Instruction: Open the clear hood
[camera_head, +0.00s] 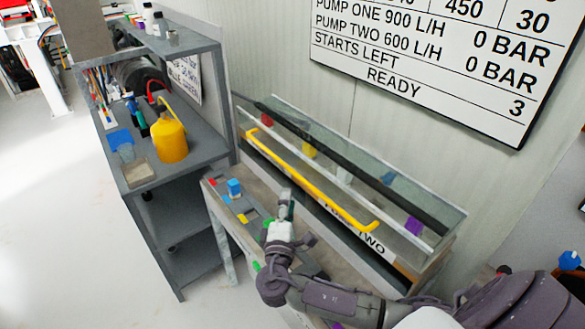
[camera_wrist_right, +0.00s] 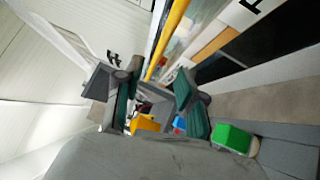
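The clear hood (camera_head: 395,190) is a long transparent cover over the bench against the wall, and it looks closed. Its long yellow handle bar (camera_head: 312,184) runs along the front side; the bar also shows in the right wrist view (camera_wrist_right: 168,40). My right gripper (camera_head: 286,203) is just in front of the bar, near its middle. In the right wrist view its two green-padded fingers (camera_wrist_right: 157,98) are apart with nothing held. The bar shows beyond and between the fingertips there; contact cannot be told. My left gripper is out of view.
A bench panel (camera_head: 222,188) with a blue knob (camera_head: 234,187) and coloured buttons lies left of my right gripper. A grey shelf (camera_head: 195,160) with a yellow can (camera_head: 170,138) stands further left. A status board (camera_head: 450,60) hangs above the hood. Floor at left is clear.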

